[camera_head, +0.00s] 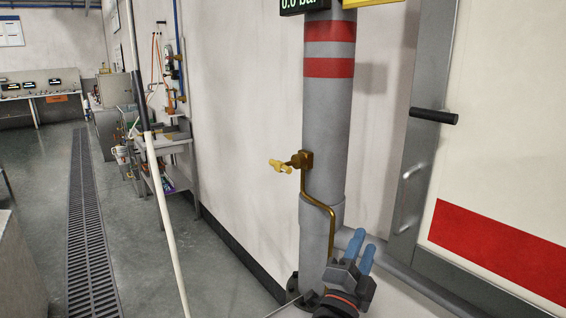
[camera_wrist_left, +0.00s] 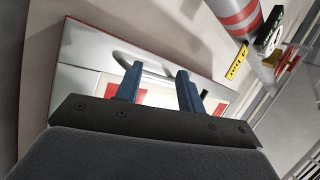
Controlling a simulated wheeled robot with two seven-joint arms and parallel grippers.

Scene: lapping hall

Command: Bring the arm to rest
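My left gripper (camera_head: 362,247) shows at the lower middle of the head view, its blue fingers pointing up in front of the foot of a grey pipe (camera_head: 325,120). In the left wrist view the two blue fingers of the left gripper (camera_wrist_left: 158,82) stand apart with nothing between them. The gripper is open and empty. My right gripper is in neither view.
The pipe has red bands, a brass valve with a yellow handle (camera_head: 282,166) and a display (camera_head: 304,5) reading 0.0 bar. A white panel with a red stripe (camera_head: 500,248) and black handle (camera_head: 434,116) stands right. A floor grate (camera_head: 88,230) runs left.

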